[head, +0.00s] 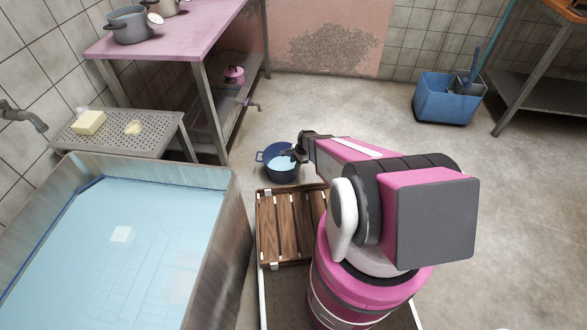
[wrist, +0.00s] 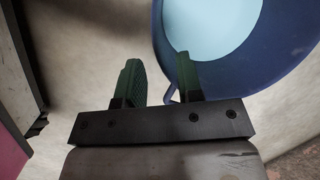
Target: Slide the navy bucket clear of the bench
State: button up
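The navy bucket (head: 283,177) stands upright on the floor, to the right of the front leg of the pink-topped bench (head: 172,32). It holds pale blue liquid. My gripper (head: 291,153) is at the bucket's right rim in the head view. In the wrist view, the two green fingers of my gripper (wrist: 158,62) are spread apart. One finger overlaps the wall of the bucket (wrist: 287,72), and the other is outside it over the floor. A small blue piece of the bucket shows between them. Whether a finger touches the bucket cannot be told.
A wooden slatted rack (head: 283,235) lies just in front of the bucket. A large steel vat (head: 228,230) of pale blue liquid is at the left, with a perforated stand (head: 110,147) behind it. A blue mop bucket (head: 440,103) is at the back right. The floor between is clear.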

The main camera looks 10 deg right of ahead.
jog(key=v, duration=0.4)
jog(key=shift+r, duration=0.2)
jog(key=shift+s, duration=0.1)
